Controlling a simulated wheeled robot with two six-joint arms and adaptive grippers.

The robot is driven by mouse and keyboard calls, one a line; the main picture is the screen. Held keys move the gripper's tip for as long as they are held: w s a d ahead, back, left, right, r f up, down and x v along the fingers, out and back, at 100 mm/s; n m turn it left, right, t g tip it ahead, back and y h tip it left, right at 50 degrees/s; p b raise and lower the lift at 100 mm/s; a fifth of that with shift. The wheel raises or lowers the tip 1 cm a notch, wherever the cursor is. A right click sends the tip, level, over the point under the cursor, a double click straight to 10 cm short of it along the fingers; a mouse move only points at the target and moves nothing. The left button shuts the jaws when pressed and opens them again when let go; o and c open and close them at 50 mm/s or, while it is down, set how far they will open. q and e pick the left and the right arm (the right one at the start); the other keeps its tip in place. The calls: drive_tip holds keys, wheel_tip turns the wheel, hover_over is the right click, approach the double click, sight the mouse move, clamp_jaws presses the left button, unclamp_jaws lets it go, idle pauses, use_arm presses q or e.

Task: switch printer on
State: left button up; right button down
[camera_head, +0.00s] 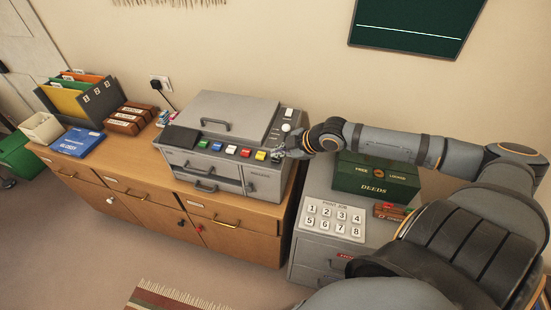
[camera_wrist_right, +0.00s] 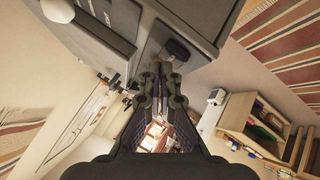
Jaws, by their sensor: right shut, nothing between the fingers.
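The grey printer (camera_head: 225,106) stands on the wooden cabinet with its lid closed. My right gripper (camera_head: 279,154) is shut and empty at the printer's front right corner, just right of the yellow button. In the right wrist view the shut fingers (camera_wrist_right: 160,70) are close to a dark knob-like part (camera_wrist_right: 177,49) on a grey surface. Contact cannot be told.
A grey drawer unit right of the printer bears a numbered key panel (camera_head: 333,219) and a green deeds box (camera_head: 375,179). File folders (camera_head: 80,97), a blue box (camera_head: 77,142) and brown boxes (camera_head: 131,118) stand left. A wall socket (camera_head: 160,84) is behind.

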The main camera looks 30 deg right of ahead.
sight(279, 159)
drive_tip(key=shift+f+b, duration=0.4)
idle(0.6)
drive_tip(key=shift+r+p, duration=0.9)
drive_tip(key=shift+p, duration=0.05)
wheel_tip(279, 159, up, 6)
drive_tip(key=p, duration=0.6)
drive_tip(key=shift+f, duration=0.1)
